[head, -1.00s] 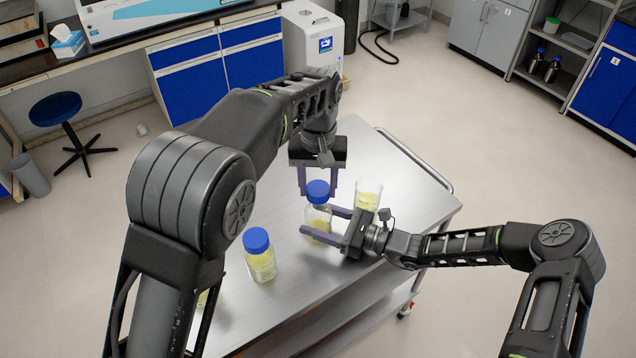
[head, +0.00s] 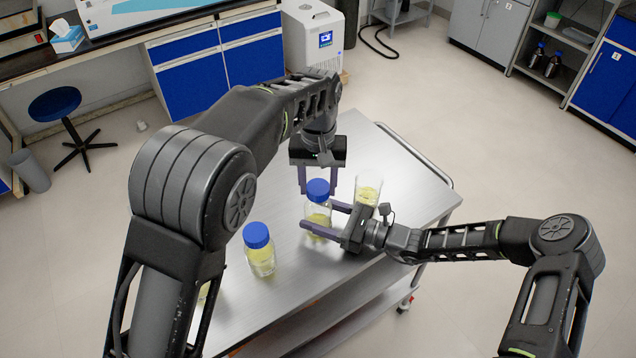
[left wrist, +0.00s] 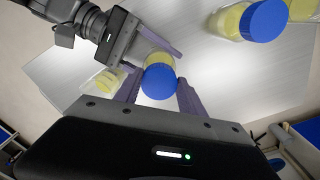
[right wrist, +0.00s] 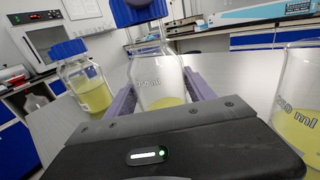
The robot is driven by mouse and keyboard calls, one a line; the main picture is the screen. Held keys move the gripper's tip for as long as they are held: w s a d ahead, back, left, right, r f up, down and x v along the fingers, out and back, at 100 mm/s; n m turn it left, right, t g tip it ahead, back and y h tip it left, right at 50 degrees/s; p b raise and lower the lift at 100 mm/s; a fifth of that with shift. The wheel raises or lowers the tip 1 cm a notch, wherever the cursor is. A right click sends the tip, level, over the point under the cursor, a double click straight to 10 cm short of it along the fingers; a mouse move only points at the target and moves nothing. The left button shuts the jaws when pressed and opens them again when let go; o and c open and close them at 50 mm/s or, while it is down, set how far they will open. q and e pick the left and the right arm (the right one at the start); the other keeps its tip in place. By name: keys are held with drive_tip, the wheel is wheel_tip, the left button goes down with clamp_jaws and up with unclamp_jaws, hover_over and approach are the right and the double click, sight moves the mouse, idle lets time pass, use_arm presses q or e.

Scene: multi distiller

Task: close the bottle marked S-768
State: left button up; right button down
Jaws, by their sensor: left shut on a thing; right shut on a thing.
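A clear bottle with yellow liquid (head: 317,224) stands upright on the metal cart, its blue cap (head: 318,188) at the top. My left gripper (left wrist: 157,88) comes from above and is shut on the blue cap. My right gripper (head: 320,216) is shut on the sides of the bottle's glass body, which fills the middle of the right wrist view (right wrist: 157,75). In that view the cap (right wrist: 140,12) sits at the bottle's mouth; I cannot tell whether it is fully seated. No S-768 marking is readable.
A second blue-capped bottle (head: 260,258) stands to the left on the cart (head: 300,290). An open glass vessel with yellow liquid (head: 368,190) stands close behind my right gripper. Another container is partly hidden by my left arm. The cart's far right is clear.

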use_arm(q)
drive_tip(key=shift+f, duration=0.6)
